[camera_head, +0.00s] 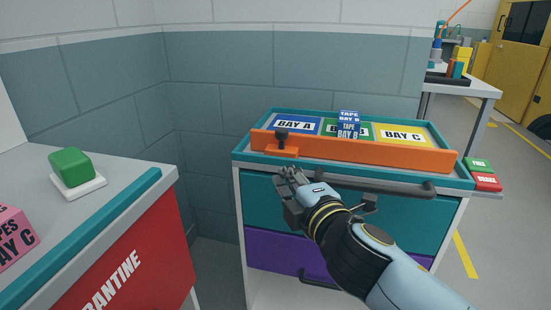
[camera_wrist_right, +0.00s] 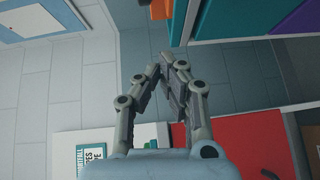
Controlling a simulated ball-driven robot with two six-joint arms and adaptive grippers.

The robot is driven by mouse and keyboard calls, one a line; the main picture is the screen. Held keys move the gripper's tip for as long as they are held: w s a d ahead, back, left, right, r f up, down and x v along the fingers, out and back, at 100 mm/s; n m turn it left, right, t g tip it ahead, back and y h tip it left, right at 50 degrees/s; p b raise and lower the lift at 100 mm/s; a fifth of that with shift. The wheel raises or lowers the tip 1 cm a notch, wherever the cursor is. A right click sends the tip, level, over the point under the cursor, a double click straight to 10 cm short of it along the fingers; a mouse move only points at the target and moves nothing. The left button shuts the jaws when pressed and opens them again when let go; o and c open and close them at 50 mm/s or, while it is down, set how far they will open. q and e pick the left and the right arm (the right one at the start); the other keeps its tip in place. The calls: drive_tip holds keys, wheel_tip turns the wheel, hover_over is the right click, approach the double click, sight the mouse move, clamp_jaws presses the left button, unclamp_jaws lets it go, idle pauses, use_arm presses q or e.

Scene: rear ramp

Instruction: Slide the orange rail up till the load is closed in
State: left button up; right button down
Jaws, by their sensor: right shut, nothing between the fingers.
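The orange rail (camera_head: 365,153) stands along the front edge of the teal-rimmed tray top (camera_head: 240,154) of the cabinet. A dark knob (camera_head: 281,134) rises from an orange block near its left end. The load, a blue box lettered TAPE BAY (camera_head: 348,126), sits behind the rail over the green middle bay. My right gripper (camera_head: 286,172) is shut and empty, just in front of and below the knob, apart from it as far as I can tell. In the right wrist view its fingers (camera_wrist_right: 166,68) are close together. An orange piece, likely the rail, shows at the top there (camera_wrist_right: 161,9). My left gripper is not in view.
Bay A (camera_head: 292,125) and Bay C (camera_head: 402,135) look empty. A dark drawer handle (camera_head: 390,186) runs below the tray. A red QUARANTINE unit (camera_head: 130,270) with a green block (camera_head: 71,163) stands at left. Green and red boxes (camera_head: 482,173) sit at the cabinet's right.

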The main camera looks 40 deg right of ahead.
use_arm(q)
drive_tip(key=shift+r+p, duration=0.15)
drive_tip(key=shift+p, duration=0.25)
use_arm(e)
drive_tip(key=w+d, duration=0.2)
drive_tip(key=w, duration=0.4)
drive_tip(key=w+d+r, duration=0.1)
drive_tip(key=w+d, duration=0.2)
drive_tip(key=w, duration=0.3)
drive_tip(key=shift+d+r+t, duration=0.3)
